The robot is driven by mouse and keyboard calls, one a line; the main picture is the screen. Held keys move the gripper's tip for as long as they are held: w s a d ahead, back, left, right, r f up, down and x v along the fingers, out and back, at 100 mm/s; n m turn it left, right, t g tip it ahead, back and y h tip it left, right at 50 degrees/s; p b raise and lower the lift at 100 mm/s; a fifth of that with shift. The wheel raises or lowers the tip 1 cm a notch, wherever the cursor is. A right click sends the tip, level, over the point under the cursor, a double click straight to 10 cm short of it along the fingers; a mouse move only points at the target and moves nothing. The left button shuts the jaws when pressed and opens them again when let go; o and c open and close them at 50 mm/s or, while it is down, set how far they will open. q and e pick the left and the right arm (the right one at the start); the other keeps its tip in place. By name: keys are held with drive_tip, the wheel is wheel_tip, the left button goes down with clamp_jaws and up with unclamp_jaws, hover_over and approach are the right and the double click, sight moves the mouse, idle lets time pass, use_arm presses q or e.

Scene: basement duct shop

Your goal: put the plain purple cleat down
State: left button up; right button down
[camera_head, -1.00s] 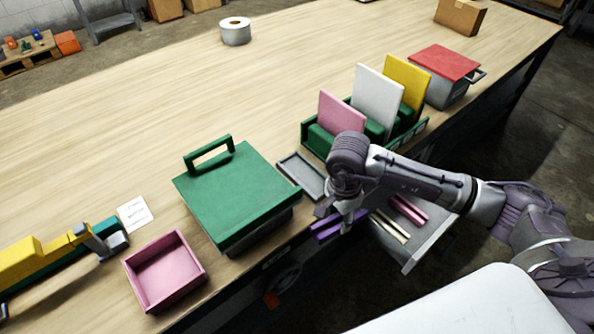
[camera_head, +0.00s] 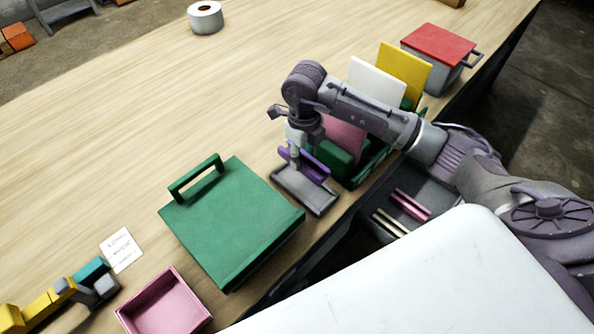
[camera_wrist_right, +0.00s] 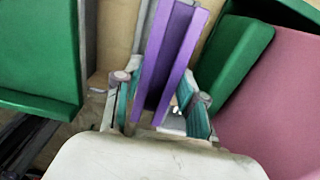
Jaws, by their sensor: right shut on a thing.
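The plain purple cleat (camera_head: 316,168) is a long channel-shaped strip. My right gripper (camera_head: 296,160) is shut on it and holds it over the far part of the small grey tray (camera_head: 318,204). In the right wrist view the cleat (camera_wrist_right: 172,60) runs lengthwise away between the two fingers of the gripper (camera_wrist_right: 157,104). I cannot tell whether the cleat touches the tray. My left gripper is not in view.
A green lidded box (camera_head: 230,215) stands left of the tray. A green rack (camera_head: 362,172) with pink, white and yellow panels is close on the right. An open drawer (camera_head: 430,183) below holds pink and cream strips. A pink bin (camera_head: 165,305) sits at lower left.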

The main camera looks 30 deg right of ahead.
hover_over(304, 187)
wheel_tip(304, 187, down, 4)
drive_tip(key=shift+s+f+p, duration=0.1)
drive_tip(key=shift+f+p, duration=0.15)
drive_tip(key=shift+p, duration=0.2)
wheel_tip(304, 187, down, 4)
drive_tip(key=shift+r+p, duration=0.1)
drive_tip(key=shift+p, duration=0.3)
drive_tip(key=shift+w, duration=0.2)
drive_tip(key=c, duration=1.1)
unclamp_jaws()
drive_tip(key=shift+f, duration=0.2)
drive_tip(key=o, duration=0.4)
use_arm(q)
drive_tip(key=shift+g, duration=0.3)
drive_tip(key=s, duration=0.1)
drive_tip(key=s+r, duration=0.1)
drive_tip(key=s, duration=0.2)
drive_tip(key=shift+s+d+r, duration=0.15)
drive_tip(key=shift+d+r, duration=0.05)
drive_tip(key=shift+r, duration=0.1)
use_arm(e)
drive_tip(key=shift+o, duration=0.2)
drive_tip(key=shift+r, duration=0.1)
